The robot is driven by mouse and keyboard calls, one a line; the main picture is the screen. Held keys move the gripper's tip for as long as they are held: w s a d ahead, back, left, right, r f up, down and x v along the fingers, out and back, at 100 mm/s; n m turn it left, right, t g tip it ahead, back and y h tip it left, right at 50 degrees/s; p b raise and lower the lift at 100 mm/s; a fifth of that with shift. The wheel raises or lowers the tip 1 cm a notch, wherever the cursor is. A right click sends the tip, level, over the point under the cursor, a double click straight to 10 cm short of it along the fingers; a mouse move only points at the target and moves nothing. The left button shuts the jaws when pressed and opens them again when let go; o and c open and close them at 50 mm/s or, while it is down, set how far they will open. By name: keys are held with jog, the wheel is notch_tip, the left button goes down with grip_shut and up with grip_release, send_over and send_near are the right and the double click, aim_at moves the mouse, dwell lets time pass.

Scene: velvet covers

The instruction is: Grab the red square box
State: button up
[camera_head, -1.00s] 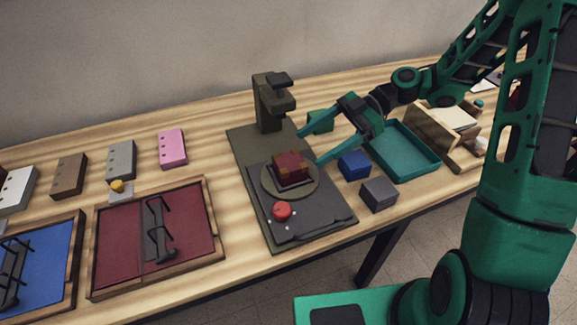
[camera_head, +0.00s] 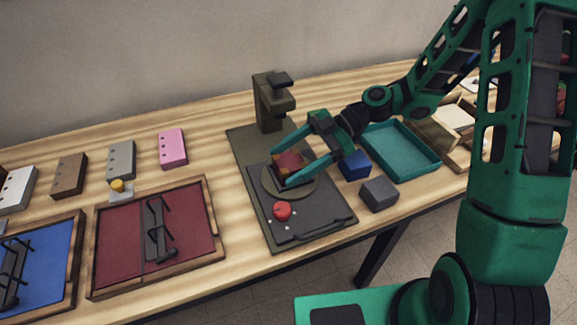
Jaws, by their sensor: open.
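The red square box (camera_head: 289,162) sits on the round plate (camera_head: 303,191) of a dark machine (camera_head: 268,103) on the table. My green gripper (camera_head: 280,168) is open, with one finger on the far side of the box and the other on its near right side. The fingers partly hide the box. I cannot tell whether either finger touches it.
A blue block (camera_head: 355,165) and a grey block (camera_head: 379,194) lie right of the machine. A teal tray (camera_head: 433,165) stands behind them. A red button (camera_head: 282,211) is at the machine's front. Trays with red (camera_head: 119,230) and blue (camera_head: 62,262) linings lie left.

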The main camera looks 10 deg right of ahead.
jog(key=c, duration=1.2)
jog(key=shift+r, duration=0.1)
